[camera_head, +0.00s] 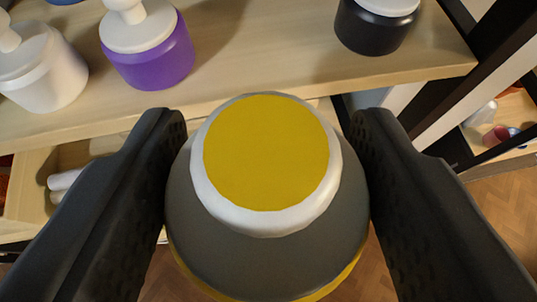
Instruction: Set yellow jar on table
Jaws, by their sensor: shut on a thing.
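The yellow jar (266,155) is in the middle of the camera view. I see a yellow round face with a white ring around it, a grey band (265,262) below, and a yellow edge at the bottom. My gripper (265,190) is shut on the jar, with one black finger on its left side and one on its right. The jar is in front of the edge of a light wooden shelf (245,85). I cannot tell whether it touches the shelf. No table can be made out for certain.
On the shelf stand a white jar (45,70), a purple jar (155,58) with a white lid and a black jar (375,27) with a white lid. Shelf room is clear between the purple and black jars. A dark frame post (460,85) rises at right. Wooden floor (505,215) shows below.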

